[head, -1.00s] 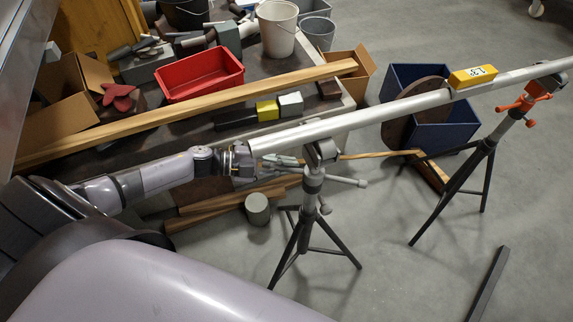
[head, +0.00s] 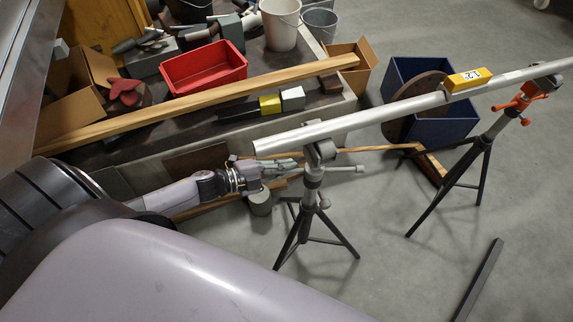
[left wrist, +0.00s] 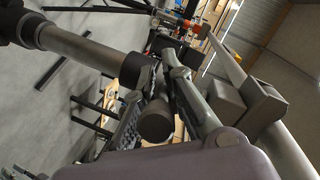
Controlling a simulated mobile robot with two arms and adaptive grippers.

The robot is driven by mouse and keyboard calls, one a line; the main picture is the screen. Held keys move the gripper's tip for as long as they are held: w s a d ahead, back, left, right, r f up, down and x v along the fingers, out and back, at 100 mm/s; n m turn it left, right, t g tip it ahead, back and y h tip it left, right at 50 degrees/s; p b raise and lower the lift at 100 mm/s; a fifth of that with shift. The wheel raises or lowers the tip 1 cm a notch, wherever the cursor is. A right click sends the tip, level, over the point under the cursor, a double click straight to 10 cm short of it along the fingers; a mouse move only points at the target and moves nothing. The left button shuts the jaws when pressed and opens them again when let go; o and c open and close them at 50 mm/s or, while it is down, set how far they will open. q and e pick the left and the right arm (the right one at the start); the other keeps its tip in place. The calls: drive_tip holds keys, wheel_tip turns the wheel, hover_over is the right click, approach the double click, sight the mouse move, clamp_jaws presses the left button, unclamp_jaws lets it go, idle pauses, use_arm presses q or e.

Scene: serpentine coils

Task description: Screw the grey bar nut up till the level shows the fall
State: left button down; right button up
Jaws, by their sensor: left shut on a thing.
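The grey bar nut (head: 345,169) sits under the head of the near tripod stand (head: 313,182), its far end pointing right. My left gripper (head: 288,165) is shut on the bar nut's near end, just left of the stand, below the pipe. In the left wrist view the fingers (left wrist: 150,108) close around a dark round bar end (left wrist: 156,122); the grip is partly hidden. The long grey pipe (head: 370,116) rests on both stands, rising to the right in the picture. The yellow level (head: 468,79) lies on it; its small display seems to read about 1.2. My right gripper is out of view.
The far stand (head: 484,145) has an orange bar nut (head: 520,103). A blue crate (head: 440,120) with a brown disc stands behind the pipe. A bench holds a red tray (head: 203,68), a long wooden plank (head: 200,103) and buckets. A dark bar (head: 478,280) lies on open floor.

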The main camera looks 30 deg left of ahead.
sight(269, 173)
use_arm(q)
drive_tip(key=c, duration=1.7)
unclamp_jaws()
drive_tip(key=shift+o, duration=0.2)
drive_tip(key=shift+s, duration=0.1)
drive_tip(key=v, duration=0.7)
drive_tip(key=shift+s+a, duration=0.15)
